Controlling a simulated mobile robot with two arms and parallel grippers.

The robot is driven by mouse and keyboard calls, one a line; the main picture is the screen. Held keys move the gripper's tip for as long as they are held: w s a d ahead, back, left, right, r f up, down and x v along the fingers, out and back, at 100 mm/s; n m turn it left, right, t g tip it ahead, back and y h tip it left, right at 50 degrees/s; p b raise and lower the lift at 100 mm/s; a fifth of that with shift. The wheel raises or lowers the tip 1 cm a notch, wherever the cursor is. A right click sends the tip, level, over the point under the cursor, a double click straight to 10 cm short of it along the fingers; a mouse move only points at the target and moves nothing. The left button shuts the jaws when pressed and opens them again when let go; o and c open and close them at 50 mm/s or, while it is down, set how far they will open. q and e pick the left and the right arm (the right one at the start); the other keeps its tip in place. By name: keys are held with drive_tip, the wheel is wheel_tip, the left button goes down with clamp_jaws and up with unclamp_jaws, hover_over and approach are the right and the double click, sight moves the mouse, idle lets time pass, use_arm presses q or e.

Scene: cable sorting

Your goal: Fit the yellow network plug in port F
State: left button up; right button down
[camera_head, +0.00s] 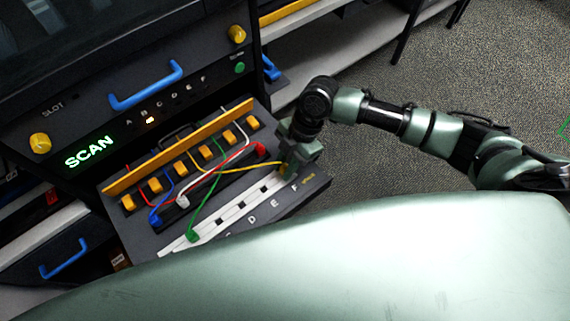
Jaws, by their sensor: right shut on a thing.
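A dark tray holds a white port strip (217,219), with the letters D, E and F readable beside it. The F end is at the upper right. My right gripper (289,170) is at that end, with its jaws shut. The yellow cable (248,166) runs from the row of orange blocks to the jaws. The yellow plug itself is hidden at the gripper, and I cannot tell whether it sits in port F. My left gripper is not in view.
A green plug (192,236) stands at the strip's lower left end. Blue (155,217), white (183,201) and red (260,149) plugs lie on a dark bar between strip and orange blocks. A dark cabinet with a lit SCAN sign (89,151) stands behind.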

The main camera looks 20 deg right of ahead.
drive_tip(key=shift+f, duration=0.1)
idle(0.3)
drive_tip(key=c, duration=0.7)
unclamp_jaws()
drive_tip(key=shift+r+p, duration=3.45)
drive_tip(key=shift+r, duration=0.15)
drive_tip(key=shift+f, duration=0.1)
